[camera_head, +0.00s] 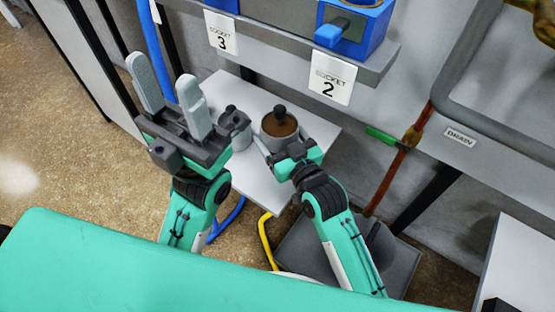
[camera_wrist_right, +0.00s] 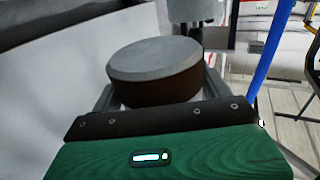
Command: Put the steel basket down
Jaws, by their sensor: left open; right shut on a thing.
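The steel basket (camera_head: 292,128) appears in the head view as a round grey vessel with a brown top and a dark knob. My right gripper (camera_head: 286,146) is shut on it, from the near side, over the white table (camera_head: 252,180). In the right wrist view a round thing with a grey top and dark brown side (camera_wrist_right: 155,75) sits between the fingers. I cannot tell whether the basket's underside touches the table. My left gripper (camera_head: 172,92) is open and empty, its fingers pointing up, left of the basket.
A smaller grey fitting (camera_head: 234,120) stands on the table just left of the basket. Above is a grey shelf (camera_head: 280,50) with labels for socket 3 and socket 2 and a blue device (camera_head: 350,28). The white table's near part is clear. A grey wall panel (camera_head: 400,110) stands at the right.

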